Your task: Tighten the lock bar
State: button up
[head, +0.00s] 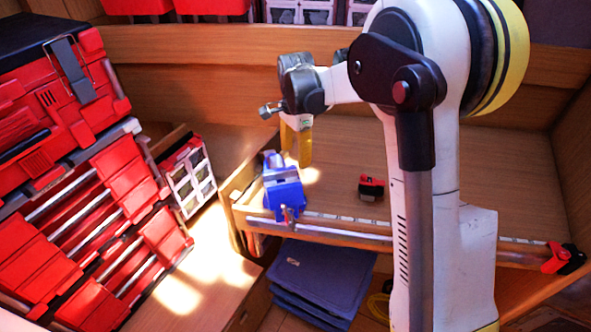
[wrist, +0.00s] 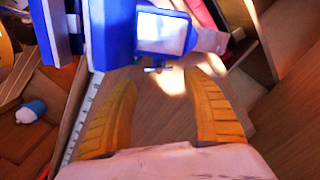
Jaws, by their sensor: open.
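A blue vise (head: 284,190) is mounted at the left end of the wooden bench's front edge. Its small metal bar (head: 288,214) sticks out at the front, below the blue body. My gripper (head: 304,158) is just above and behind the vise, with its yellow fingers pointing down. In the wrist view the yellow fingers (wrist: 160,82) are spread apart with nothing between them. The blue vise (wrist: 112,35) fills the top of that view, and its small bar (wrist: 158,69) lies just beyond the fingertips, near the middle of the gap. I see no contact.
A red and black clamp-like piece (head: 371,188) lies on the wooden bench (head: 450,170). Another red piece (head: 565,258) is at the front right. Red tool boxes (head: 60,110) stand at the left. Folded blue cloths (head: 318,275) lie below the bench.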

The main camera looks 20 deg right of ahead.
notch_tip(320, 180, down, 7)
jog(key=shift+f+b, duration=0.15)
jog(key=shift+b, duration=0.25)
